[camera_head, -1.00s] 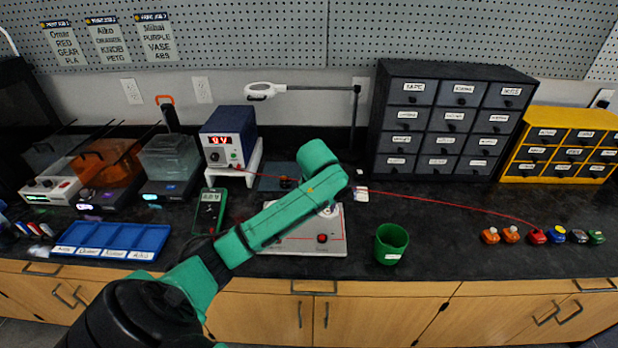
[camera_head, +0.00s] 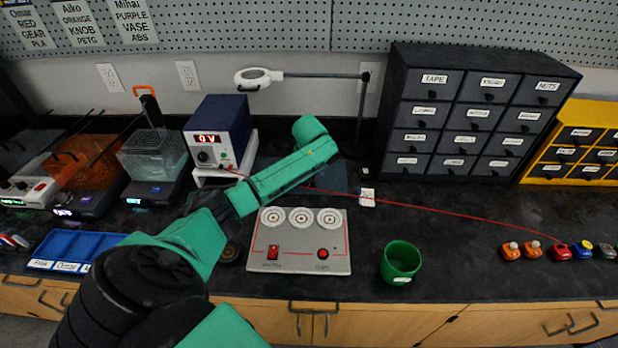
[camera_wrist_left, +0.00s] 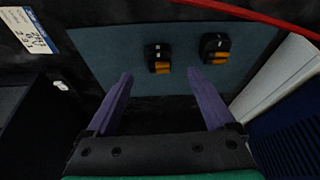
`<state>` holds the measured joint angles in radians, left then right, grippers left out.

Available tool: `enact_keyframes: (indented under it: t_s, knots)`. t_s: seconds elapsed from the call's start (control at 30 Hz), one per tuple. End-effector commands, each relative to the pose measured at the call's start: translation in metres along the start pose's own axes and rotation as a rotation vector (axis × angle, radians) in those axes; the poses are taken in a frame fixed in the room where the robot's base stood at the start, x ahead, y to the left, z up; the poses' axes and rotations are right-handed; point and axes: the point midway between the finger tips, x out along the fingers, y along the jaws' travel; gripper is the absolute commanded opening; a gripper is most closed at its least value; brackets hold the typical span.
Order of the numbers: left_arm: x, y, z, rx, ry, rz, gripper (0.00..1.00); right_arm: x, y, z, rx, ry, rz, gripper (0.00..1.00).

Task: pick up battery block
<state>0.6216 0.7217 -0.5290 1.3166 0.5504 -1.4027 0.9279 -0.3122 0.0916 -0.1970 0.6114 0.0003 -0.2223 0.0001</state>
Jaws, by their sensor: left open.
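My left gripper (camera_wrist_left: 160,73) shows in the left wrist view with two purple fingers apart and nothing between them. Ahead of the fingertips, two small black blocks with orange levers, one on the left (camera_wrist_left: 158,57) and one on the right (camera_wrist_left: 215,47), lie on a blue-grey mat (camera_wrist_left: 105,50). In the head view my green left arm reaches over the bench to the mat (camera_head: 332,176); its fingers are hidden there. A row of small coloured blocks, with a red block (camera_head: 559,251) and a blue block (camera_head: 582,249), sits at the right. I cannot tell which is the battery block. My right gripper is not in view.
A power supply (camera_head: 218,131) on a white stand is left of the mat. A red wire (camera_head: 440,209) runs right across the bench. A grey board with dials (camera_head: 300,255), a green cup (camera_head: 401,262) and a drawer cabinet (camera_head: 470,115) stand nearby.

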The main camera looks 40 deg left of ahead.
Motion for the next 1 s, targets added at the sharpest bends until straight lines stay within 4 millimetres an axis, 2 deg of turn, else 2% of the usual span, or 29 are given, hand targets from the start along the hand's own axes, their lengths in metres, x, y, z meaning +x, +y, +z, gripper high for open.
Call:
enact_keyframes:
  t_s: [0.13, 0.3, 0.53, 0.57, 0.6, 0.77, 0.8, 1.0]
  knots:
    - [0.021, 0.001, -0.003, -0.001, -0.002, -0.002, 0.88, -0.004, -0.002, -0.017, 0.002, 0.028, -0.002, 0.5]
    - [0.048, 0.001, -0.002, 0.0, 0.0, -0.001, 0.88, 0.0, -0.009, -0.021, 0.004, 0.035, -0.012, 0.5]
    - [0.05, 0.002, -0.003, 0.001, 0.001, 0.001, 0.88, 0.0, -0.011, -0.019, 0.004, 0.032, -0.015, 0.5]
    - [0.05, 0.002, -0.003, 0.001, 0.001, 0.001, 0.8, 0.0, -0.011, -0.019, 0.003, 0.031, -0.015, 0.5]
    - [0.05, 0.002, -0.003, 0.001, 0.001, 0.001, 0.65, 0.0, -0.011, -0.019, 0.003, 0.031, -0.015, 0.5]
    - [0.05, 0.001, -0.003, 0.001, 0.0, 0.001, 0.04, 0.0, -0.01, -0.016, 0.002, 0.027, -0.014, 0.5]
    - [0.05, 0.001, -0.003, 0.001, 0.001, 0.001, 0.0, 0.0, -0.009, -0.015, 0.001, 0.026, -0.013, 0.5]
    - [0.049, 0.001, -0.003, 0.001, 0.001, 0.001, 0.0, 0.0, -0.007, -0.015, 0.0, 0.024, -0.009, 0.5]
